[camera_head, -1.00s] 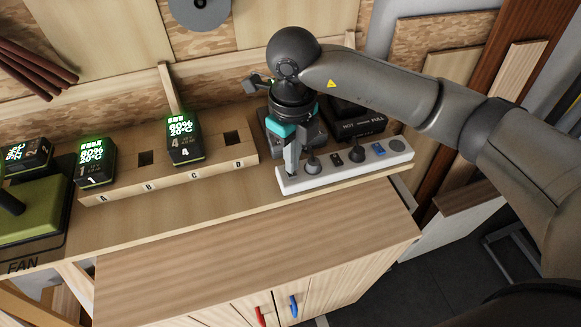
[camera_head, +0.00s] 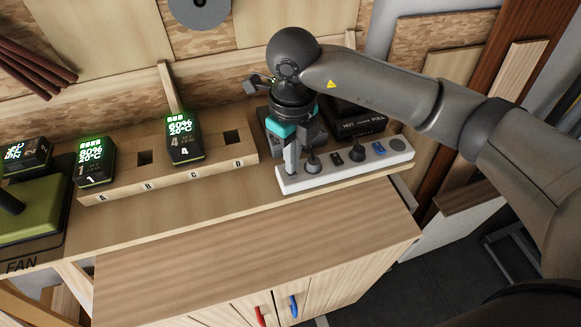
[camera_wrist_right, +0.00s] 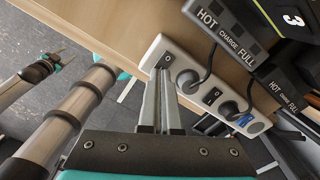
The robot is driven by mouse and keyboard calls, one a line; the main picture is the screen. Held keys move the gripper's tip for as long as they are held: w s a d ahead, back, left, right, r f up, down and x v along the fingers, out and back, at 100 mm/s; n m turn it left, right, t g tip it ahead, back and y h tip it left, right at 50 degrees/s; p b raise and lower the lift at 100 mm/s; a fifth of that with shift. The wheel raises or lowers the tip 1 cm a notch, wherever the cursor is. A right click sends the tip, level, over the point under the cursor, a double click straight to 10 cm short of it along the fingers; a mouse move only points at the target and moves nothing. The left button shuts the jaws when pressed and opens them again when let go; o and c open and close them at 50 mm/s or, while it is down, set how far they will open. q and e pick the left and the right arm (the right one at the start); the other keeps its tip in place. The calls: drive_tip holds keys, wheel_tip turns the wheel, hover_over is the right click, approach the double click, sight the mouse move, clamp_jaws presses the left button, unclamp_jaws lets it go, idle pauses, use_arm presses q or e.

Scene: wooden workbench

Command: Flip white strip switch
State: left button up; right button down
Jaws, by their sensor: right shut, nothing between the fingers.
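The white power strip (camera_head: 352,168) lies along the front edge of the workbench top; it also shows in the right wrist view (camera_wrist_right: 226,113). It carries dark rocker switches, one (camera_wrist_right: 212,96) between the plugs, and a blue switch (camera_head: 379,149) near its right end. My right gripper (camera_head: 291,172) points down, shut and empty, over the strip's left end. In the right wrist view its fingertips (camera_wrist_right: 160,72) are at a dark switch there and partly cover it; contact is unclear. What seems my left gripper (camera_wrist_right: 42,68) is small at the left edge of that view.
Two black plugs with cables sit in the strip, one (camera_head: 312,163) close right of my gripper. Black chargers (camera_head: 358,124) stand behind. The bench surface in front is clear.

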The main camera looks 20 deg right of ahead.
drive_tip(key=shift+f+b, duration=0.7)
drive_tip(key=shift+f, duration=0.1)
drive_tip(key=shift+s, duration=0.1)
drive_tip(key=shift+r+p, duration=2.15)
drive_tip(key=shift+r, duration=1.4)
